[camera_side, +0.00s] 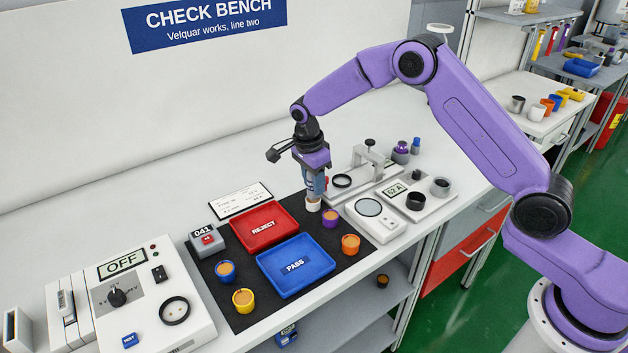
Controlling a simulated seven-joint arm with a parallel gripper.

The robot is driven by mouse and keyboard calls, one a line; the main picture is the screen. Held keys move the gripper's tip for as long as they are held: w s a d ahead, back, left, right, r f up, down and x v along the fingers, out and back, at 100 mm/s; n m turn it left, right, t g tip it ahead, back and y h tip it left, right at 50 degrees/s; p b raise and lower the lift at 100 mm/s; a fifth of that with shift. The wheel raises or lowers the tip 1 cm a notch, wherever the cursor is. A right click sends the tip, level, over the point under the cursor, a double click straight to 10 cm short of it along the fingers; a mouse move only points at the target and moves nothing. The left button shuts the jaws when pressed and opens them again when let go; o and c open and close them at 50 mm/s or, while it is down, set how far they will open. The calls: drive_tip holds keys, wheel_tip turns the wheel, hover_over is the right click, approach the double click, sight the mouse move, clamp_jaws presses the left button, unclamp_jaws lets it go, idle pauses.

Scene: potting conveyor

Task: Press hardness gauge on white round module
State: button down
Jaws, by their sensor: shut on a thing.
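My gripper (313,170) points straight down over the right part of the black mat. It is shut on the hardness gauge (315,187), an upright tool with a blue body and a red mark. The white round module (313,206) sits on the mat directly below the gauge. The gauge's lower end is at the top of the module; I cannot tell whether it touches or presses. The gauge and gripper partly hide the module's top.
The red REJECT tray (247,241) and blue PASS tray (276,284) lie left of the module. A purple module (330,217) and an orange module (350,244) stand close by. A device reading 52A (395,188) and a round-plated unit (370,208) are to the right.

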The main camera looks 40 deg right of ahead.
drive_tip(key=shift+r, duration=2.95)
